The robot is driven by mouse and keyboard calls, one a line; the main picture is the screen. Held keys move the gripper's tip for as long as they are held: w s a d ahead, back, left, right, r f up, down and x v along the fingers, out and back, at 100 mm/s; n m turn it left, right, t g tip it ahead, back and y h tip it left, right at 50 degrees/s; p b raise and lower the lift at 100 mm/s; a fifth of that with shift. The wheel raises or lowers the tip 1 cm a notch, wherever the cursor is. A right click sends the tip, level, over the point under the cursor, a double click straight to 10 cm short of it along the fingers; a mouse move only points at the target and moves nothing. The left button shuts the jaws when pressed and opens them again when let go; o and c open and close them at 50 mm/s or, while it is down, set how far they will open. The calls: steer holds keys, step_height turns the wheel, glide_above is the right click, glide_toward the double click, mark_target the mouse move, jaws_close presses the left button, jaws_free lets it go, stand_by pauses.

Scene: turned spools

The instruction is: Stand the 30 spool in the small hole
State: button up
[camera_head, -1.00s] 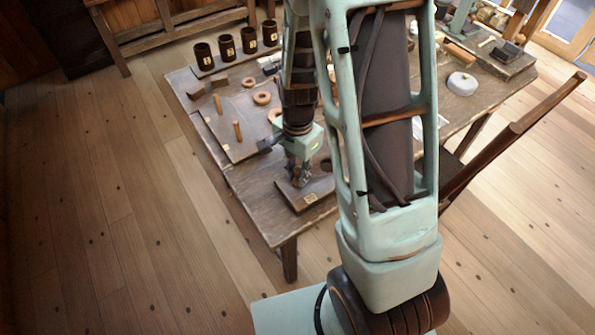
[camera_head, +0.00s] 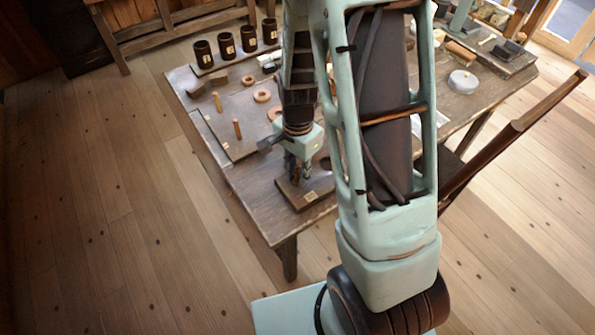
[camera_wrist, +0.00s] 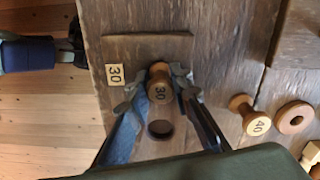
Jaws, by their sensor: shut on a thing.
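A round dark hole (camera_wrist: 160,130) shows open beside the spool. What lies directly under the spool is hidden, so I cannot tell whether it is in a hole. In the head view my gripper (camera_head: 299,180) is low over the board (camera_head: 318,186).
The 40 spool (camera_wrist: 257,123) and a wooden ring (camera_wrist: 294,117) are to the right in the wrist view. Several dark cups (camera_head: 227,46) stand at the table's back left. A pegged board (camera_head: 237,128) lies left of my gripper. The table edge is close to the hole board.

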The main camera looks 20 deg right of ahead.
steer(key=o, duration=0.9)
steer(key=shift+o, duration=0.5)
steer(key=o, duration=0.4)
steer(key=shift+o, duration=0.2)
steer(key=shift+r, duration=0.15)
step_height(320, 180, up, 10)
steer(key=p, duration=0.8)
